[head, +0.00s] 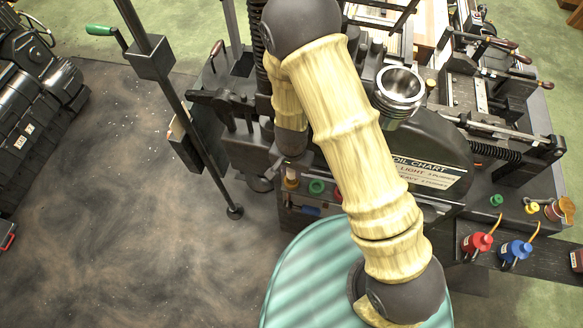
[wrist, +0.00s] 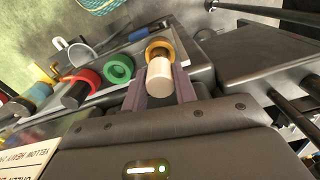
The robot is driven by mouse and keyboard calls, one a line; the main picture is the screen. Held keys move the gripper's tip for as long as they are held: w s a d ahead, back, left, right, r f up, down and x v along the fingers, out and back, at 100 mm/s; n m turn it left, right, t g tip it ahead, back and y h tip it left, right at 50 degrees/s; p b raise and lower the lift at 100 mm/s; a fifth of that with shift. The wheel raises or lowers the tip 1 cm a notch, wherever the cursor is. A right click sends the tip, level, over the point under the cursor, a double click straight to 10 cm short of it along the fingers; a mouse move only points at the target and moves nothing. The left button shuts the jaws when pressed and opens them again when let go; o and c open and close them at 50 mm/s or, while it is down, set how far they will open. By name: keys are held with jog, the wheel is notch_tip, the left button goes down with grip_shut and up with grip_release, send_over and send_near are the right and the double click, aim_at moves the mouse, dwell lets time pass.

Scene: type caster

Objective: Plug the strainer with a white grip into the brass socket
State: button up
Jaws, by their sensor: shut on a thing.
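The strainer's white grip (wrist: 160,78) is a short pale cylinder between the two fingers of my gripper (wrist: 157,90) in the wrist view. My gripper is shut on it. A brass ring, which looks like the brass socket (wrist: 158,47), shows right at the grip's far end. The grip lines up with it, but I cannot tell how deep the strainer sits; its lower part is hidden. In the head view the brass socket (head: 291,179) is at the left of a row of coloured sockets, just below my wrist.
A green socket (wrist: 118,68) and a red socket (wrist: 80,90) stand beside the brass one in a grey tray. A grey mug (wrist: 82,52) is behind them. In the head view, red (head: 477,243) and blue (head: 515,250) oil cans stand at the right.

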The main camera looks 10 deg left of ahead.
aim_at(291, 174)
jog(key=shift+f+b, duration=1.25)
jog(key=shift+f, duration=0.45)
dwell(0.5)
jog(key=o, duration=1)
jog(key=shift+r, duration=0.1)
jog(key=shift+r, duration=0.1)
notch_tip(291, 174, up, 17)
jog(key=shift+r+p, duration=0.1)
jog(key=shift+p, duration=0.25)
dwell(0.4)
